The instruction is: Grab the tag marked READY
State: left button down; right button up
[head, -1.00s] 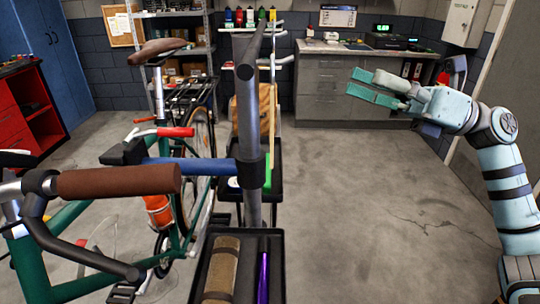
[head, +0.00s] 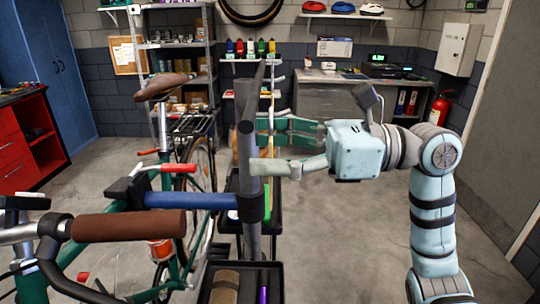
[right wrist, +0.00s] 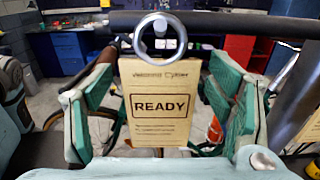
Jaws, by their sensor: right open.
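The tag marked READY (right wrist: 160,104) is a tan card with black print, hanging upright and facing the camera in the right wrist view. A round metal ring or tube end (right wrist: 160,36) overlaps its top edge. My right gripper (head: 268,147) reaches leftward to the upright post in the head view, fingers spread. In the right wrist view its green-padded fingers (right wrist: 165,112) stand on either side of the tag, with a gap visible at the left; contact at the right cannot be told. In the head view the tag is mostly hidden by the post and fingers. My left gripper is out of view.
The grey post (head: 249,130) of the stand rises close to my right fingers, with a blue clamp arm (head: 190,200) toward the bike (head: 178,240). A black tray (head: 270,275) is below. The floor to the right is clear.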

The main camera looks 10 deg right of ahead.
jog(key=shift+d, duration=0.1)
jog(key=c, duration=1)
jog(key=shift+o, duration=0.2)
jog(key=shift+r, duration=0.1)
